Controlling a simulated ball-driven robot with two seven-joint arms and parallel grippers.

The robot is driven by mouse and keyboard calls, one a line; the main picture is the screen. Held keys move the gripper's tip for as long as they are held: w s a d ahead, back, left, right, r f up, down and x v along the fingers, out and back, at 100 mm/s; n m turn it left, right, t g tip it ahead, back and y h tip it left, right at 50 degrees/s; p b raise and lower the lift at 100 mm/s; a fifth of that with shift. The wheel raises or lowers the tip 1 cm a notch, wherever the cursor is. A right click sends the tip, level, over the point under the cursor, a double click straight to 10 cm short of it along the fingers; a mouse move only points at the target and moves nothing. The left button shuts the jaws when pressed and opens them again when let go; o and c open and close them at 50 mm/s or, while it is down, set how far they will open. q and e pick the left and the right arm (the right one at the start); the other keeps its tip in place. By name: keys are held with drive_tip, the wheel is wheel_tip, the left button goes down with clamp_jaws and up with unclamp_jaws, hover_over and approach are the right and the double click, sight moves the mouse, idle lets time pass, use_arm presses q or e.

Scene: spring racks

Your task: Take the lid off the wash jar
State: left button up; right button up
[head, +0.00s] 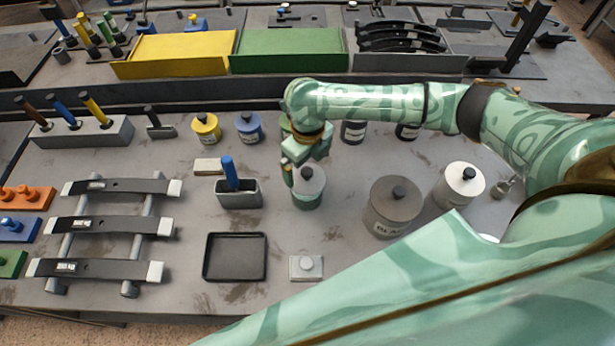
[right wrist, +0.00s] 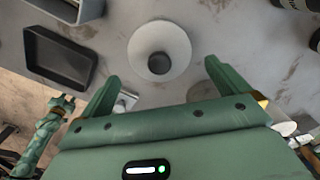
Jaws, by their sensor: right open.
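A jar with a pale grey lid, dark knob and green lower body (head: 307,199) stands upright mid-table in the head view. Its label is not readable, so I cannot confirm it is the wash jar. Its lid is on and shows in the right wrist view as a pale disc (right wrist: 145,42) with a dark knob. My right gripper (head: 299,168) is over the far side of this jar, pointing down, open and empty. In the right wrist view the lid lies just beyond my spread fingers (right wrist: 160,72). My left gripper cannot be made out clearly.
A large dark jar (head: 391,216) and a white-lidded jar (head: 463,178) stand to the right. A grey holder (head: 239,198) with a blue handle is close on the left. A black tray (head: 235,258) and a small knobbed block (head: 306,266) lie nearer.

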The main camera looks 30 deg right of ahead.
sight(307, 171)
wheel_tip(307, 171, down, 4)
drive_tip(key=shift+w+a+r+b, duration=0.1)
drive_tip(key=shift+a+b, duration=0.05)
drive_tip(key=shift+b, duration=0.25)
drive_tip(key=shift+w+f, duration=0.1)
drive_tip(key=shift+f, duration=0.2)
drive_tip(key=c, duration=0.8)
drive_tip(key=shift+r, duration=0.15)
